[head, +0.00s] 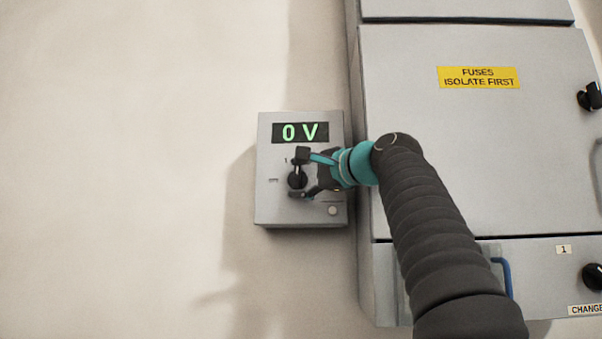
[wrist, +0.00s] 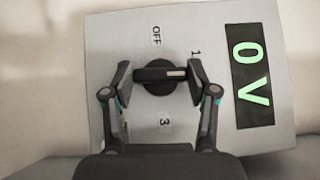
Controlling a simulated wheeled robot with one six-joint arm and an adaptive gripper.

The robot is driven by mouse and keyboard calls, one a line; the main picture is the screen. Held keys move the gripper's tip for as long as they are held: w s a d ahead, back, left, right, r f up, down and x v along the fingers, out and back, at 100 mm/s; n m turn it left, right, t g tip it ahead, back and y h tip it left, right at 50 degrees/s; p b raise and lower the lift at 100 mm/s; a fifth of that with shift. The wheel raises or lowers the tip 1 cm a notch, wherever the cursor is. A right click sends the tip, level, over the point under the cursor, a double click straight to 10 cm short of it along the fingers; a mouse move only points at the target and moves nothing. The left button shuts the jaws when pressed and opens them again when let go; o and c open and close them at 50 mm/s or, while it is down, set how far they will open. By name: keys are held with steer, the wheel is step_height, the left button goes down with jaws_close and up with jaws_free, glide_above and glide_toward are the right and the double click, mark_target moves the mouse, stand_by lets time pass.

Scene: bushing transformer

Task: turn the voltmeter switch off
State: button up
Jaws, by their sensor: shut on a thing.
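The voltmeter (head: 265,212) is a grey wall box with a green display (head: 300,132) reading 0 V. Its black rotary switch (head: 296,180) sits below the display and also shows in the wrist view (wrist: 158,76). My gripper (head: 300,174) reaches in from the right and is shut on the switch, one finger at each end of its bar. In the wrist view the bar lies level, its white mark facing right, towards the display. The OFF label (wrist: 156,36) is above the switch there, 1 (wrist: 195,53) at upper right and 3 (wrist: 165,125) below.
A large grey cabinet (head: 440,140) stands close to the right of the voltmeter, with a yellow fuses label (head: 479,77) and black knobs (head: 590,97). A blue handle (head: 505,276) shows low on it. The wall to the left is bare.

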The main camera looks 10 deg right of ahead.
stand_by(0.3)
steer(key=o, duration=1.2)
steer(key=shift+c, duration=0.2)
